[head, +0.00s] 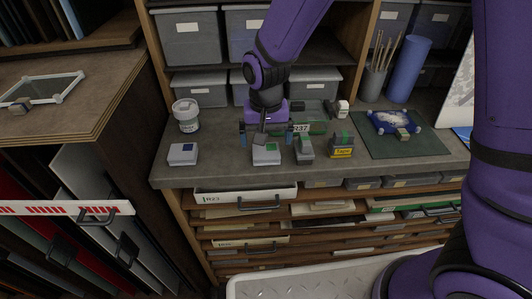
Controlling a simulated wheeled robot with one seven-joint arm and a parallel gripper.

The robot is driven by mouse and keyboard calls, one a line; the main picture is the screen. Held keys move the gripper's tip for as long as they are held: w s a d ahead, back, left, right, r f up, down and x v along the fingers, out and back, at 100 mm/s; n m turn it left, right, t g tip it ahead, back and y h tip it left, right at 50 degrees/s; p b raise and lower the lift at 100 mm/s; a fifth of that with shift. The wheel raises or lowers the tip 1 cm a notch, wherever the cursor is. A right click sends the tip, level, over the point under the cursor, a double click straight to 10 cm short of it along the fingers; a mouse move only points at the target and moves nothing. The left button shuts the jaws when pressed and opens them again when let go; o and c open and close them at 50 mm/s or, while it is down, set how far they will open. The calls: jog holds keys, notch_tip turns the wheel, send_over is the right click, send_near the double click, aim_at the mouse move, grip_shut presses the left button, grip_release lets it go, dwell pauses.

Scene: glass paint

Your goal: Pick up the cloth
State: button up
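My gripper (266,137) is over the workbench, pointing down, with its two fingers spread apart. Below and between the fingers is a white box-like item with a green patch (266,157); a grey part shows just above it, and I cannot tell whether it touches the gripper. I cannot say for certain which item is the cloth. A similar white item with a blue patch (183,154) lies to the left. A grey item with a green top (304,150) and a dark holder with a yellow "Tape" label (341,150) stand to the right.
A green mat (405,148) carries a blue-framed painted piece (392,122). A brush pot (373,82) and blue roll (408,68) stand behind it. A green item labelled R37 (318,128) lies behind the gripper. Drawers (245,193) lie below the bench.

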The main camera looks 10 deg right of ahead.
aim_at(266, 150)
jog(key=shift+s+f, duration=0.1)
jog(key=shift+f, duration=2.2)
jog(key=c, duration=0.9)
